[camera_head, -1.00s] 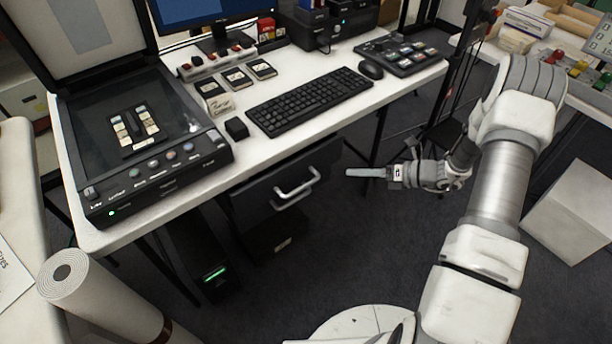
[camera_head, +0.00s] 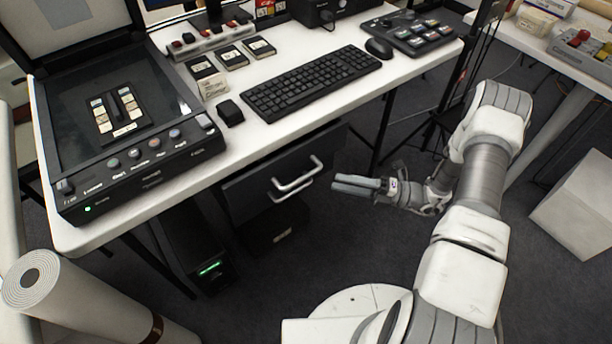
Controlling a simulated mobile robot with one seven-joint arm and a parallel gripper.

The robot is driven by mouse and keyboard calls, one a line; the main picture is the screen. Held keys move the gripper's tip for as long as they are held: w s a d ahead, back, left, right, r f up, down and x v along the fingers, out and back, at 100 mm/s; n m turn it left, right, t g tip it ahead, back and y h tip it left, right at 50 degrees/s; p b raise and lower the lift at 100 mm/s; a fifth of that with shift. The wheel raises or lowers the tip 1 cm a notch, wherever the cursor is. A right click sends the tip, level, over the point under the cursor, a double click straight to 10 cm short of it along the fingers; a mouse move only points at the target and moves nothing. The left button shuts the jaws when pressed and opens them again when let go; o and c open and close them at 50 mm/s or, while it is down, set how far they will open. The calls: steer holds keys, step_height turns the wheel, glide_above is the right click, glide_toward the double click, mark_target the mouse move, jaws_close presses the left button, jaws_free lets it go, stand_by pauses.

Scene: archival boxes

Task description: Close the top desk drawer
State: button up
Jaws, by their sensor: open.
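The top desk drawer (camera_head: 250,188) is a dark front under the white desk, with a light metal bar handle (camera_head: 298,178). In the head view the drawer front stands out from under the desk edge, so it looks at least partly open. My gripper (camera_head: 345,186) is to the right of the handle, close to it in the picture, with its fingers pointing left toward it. The fingers are open with nothing between them. They look apart from the handle, though the depth gap is hard to tell.
The white desk (camera_head: 240,150) carries a scanner (camera_head: 120,130), a keyboard (camera_head: 310,84) and a mouse (camera_head: 378,48). A computer tower (camera_head: 200,255) stands under the desk. A paper roll (camera_head: 75,300) is at lower left, and a white box (camera_head: 580,215) is on the floor at right.

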mark_target(306, 174)
steer(key=b+x, duration=0.1)
steer(key=x, duration=0.9)
steer(key=shift+f, duration=0.1)
steer(key=shift+c, duration=0.2)
jaws_close()
steer(key=shift+w, duration=0.1)
stand_by(0.8)
